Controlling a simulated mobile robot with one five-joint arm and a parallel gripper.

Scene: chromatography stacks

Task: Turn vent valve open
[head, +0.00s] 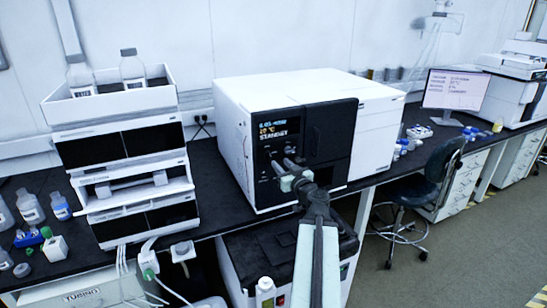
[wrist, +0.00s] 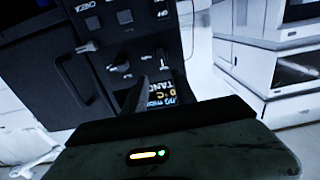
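A large white instrument (head: 235,115) with a dark front panel (head: 335,150) stands on the bench. Its display (head: 275,130) reads STANDBY and shows upside down in the wrist view (wrist: 150,97). In the wrist view, small knobs are on the panel: a lever-like one at left (wrist: 88,47), another in the middle (wrist: 120,62). I cannot tell which is the vent valve; its label is not readable. My gripper (head: 284,164) is in front of the panel, just below the display. Its two fingers (wrist: 158,80) show slightly apart, pointing at the panel. Contact with a knob cannot be told.
A stack of white modules (head: 125,175) with bottles on top stands at left on the black bench. A monitor (head: 455,92) and office chair (head: 430,185) are at right. A lower cabinet (head: 245,250) is beneath the instrument.

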